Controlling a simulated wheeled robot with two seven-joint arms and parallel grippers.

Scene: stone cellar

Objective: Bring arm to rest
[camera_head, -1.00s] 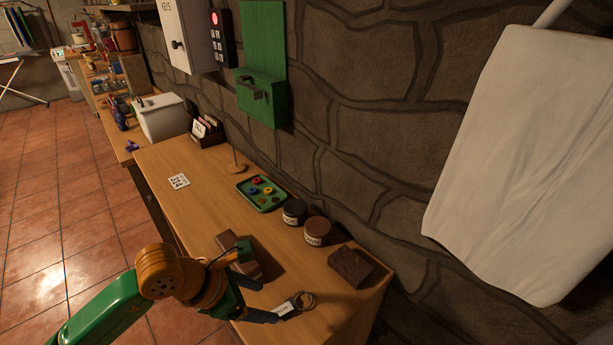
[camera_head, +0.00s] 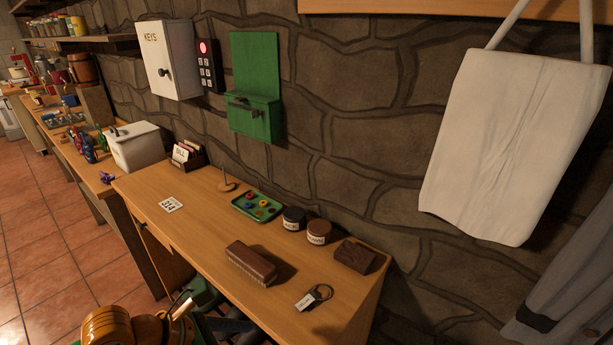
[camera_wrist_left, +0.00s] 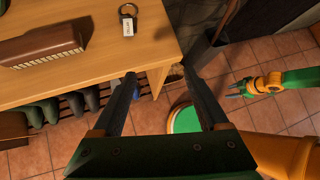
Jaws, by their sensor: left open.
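My left gripper (camera_wrist_left: 162,92) is open and empty in the left wrist view, its two dark fingers apart beyond the table's front edge. In the head view my left arm (camera_head: 125,326) shows at the bottom left, with the gripper partly cut off. A ring with a white-labelled tag (camera_head: 306,301) lies on the wooden table (camera_head: 205,232), apart from the gripper; it also shows in the left wrist view (camera_wrist_left: 128,27). My right gripper (camera_wrist_left: 237,90) shows small at the right of the left wrist view, over the floor; its jaw opening is unclear.
A brown brush (camera_head: 252,263), two labelled jars (camera_head: 293,219), a dark block (camera_head: 354,256) and a green tray (camera_head: 243,206) stand on the table. Boots (camera_wrist_left: 67,102) stand under it. A white cloth bag (camera_head: 500,150) hangs on the wall. Tiled floor lies in front.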

